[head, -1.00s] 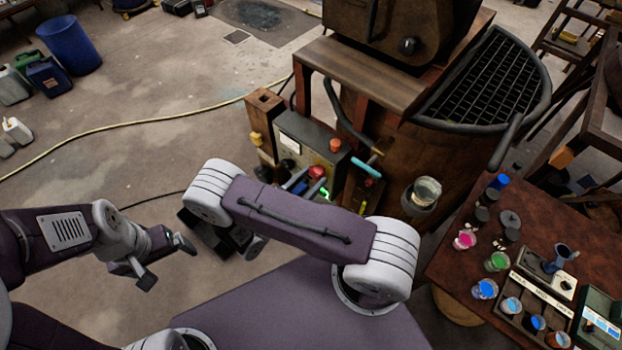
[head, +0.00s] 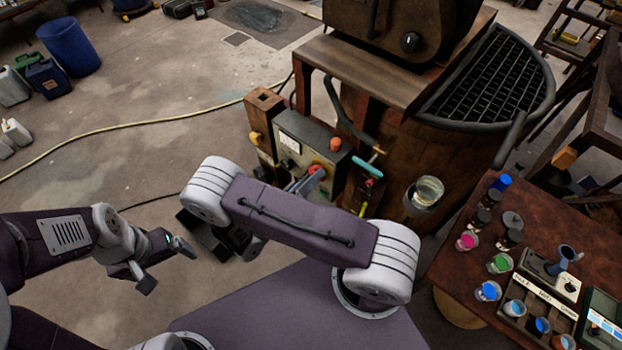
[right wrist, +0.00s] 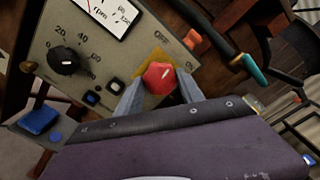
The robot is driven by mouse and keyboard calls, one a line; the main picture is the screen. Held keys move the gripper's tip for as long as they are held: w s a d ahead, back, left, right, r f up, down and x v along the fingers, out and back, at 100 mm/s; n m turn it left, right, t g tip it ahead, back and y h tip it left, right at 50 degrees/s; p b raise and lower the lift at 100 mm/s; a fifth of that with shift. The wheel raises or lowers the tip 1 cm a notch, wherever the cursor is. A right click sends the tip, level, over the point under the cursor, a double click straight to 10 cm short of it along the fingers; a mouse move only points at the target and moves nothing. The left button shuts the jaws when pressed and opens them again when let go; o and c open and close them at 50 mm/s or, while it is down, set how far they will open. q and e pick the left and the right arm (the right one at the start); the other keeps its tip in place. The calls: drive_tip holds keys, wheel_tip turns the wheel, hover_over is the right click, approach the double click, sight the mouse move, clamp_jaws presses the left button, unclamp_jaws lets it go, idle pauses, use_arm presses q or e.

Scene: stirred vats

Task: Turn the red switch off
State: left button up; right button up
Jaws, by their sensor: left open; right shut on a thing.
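The red switch (right wrist: 158,77) is a red knob with a white mark on a yellow plate, on the grey control panel (right wrist: 42,48). My right gripper (right wrist: 160,90) is shut on the switch, one finger on each side. In the head view the red switch (head: 317,170) is partly hidden by my right gripper and arm. My left gripper (head: 168,265) is open and empty over the floor, well left of the panel.
A table with paint cups (head: 467,242) stands at right.

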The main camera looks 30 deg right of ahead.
drive_tip(key=n, duration=0.6)
drive_tip(key=shift+n, duration=0.4)
idle(0.4)
drive_tip(key=o, duration=1.4)
drive_tip(key=b+v, duration=0.3)
drive_tip(key=v, duration=0.6)
